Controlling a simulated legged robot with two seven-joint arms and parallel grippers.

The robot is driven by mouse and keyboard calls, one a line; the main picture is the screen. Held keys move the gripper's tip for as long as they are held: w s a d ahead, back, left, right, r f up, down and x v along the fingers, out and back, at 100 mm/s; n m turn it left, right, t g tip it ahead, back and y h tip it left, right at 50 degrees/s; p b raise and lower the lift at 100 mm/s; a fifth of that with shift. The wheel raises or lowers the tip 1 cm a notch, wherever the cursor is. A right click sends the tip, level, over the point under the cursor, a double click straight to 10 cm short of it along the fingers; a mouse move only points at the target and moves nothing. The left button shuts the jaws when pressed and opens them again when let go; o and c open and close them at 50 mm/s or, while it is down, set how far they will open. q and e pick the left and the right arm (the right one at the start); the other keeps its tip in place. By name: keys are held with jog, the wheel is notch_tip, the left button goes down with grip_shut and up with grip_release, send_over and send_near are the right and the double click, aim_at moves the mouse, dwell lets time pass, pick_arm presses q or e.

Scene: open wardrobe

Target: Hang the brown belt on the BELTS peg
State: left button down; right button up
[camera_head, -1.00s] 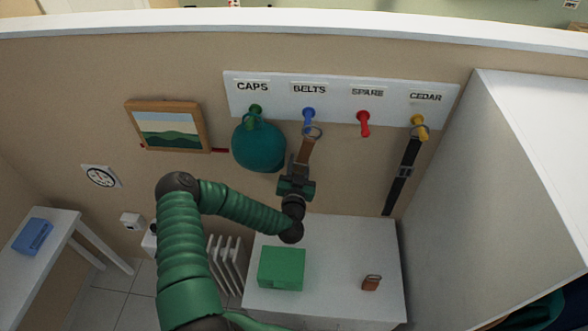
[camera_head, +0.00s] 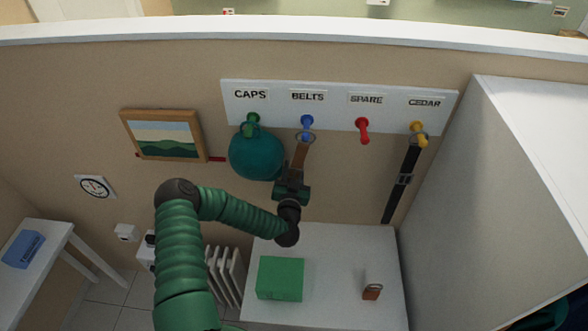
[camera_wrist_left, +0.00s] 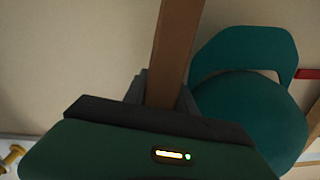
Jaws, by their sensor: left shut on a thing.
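The brown belt (camera_head: 300,155) is upright below the blue BELTS peg (camera_head: 306,123), with its ring (camera_head: 305,137) at the top. The ring overlaps the peg's lower part in the head view; I cannot tell whether it is around the peg or in front of it. My left gripper (camera_head: 294,174) is shut on the belt below the ring. In the left wrist view the belt strap (camera_wrist_left: 172,50) runs up from between the fingers (camera_wrist_left: 163,92). The belt's lower end is hidden by the gripper. My right gripper is not in view.
A teal cap (camera_head: 256,155) hangs on the green CAPS peg (camera_head: 251,120), close left of my gripper. The red SPARE peg (camera_head: 362,128) is bare. A black belt (camera_head: 402,185) hangs from the yellow CEDAR peg (camera_head: 417,130). A green box (camera_head: 280,278) and brown item (camera_head: 372,292) sit on the white cabinet (camera_head: 340,250).

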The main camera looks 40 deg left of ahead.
pick_arm(q)
jog(key=c, duration=1.3)
grip_release()
jog(key=shift+s+a+f, duration=0.1)
jog(key=shift+a, duration=0.1)
jog(key=shift+c, duration=0.2)
jog(key=o, duration=0.4)
jog(key=shift+a, duration=0.35)
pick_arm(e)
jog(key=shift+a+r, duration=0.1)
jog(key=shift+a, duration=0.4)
pick_arm(q)
jog(key=shift+d, duration=0.15)
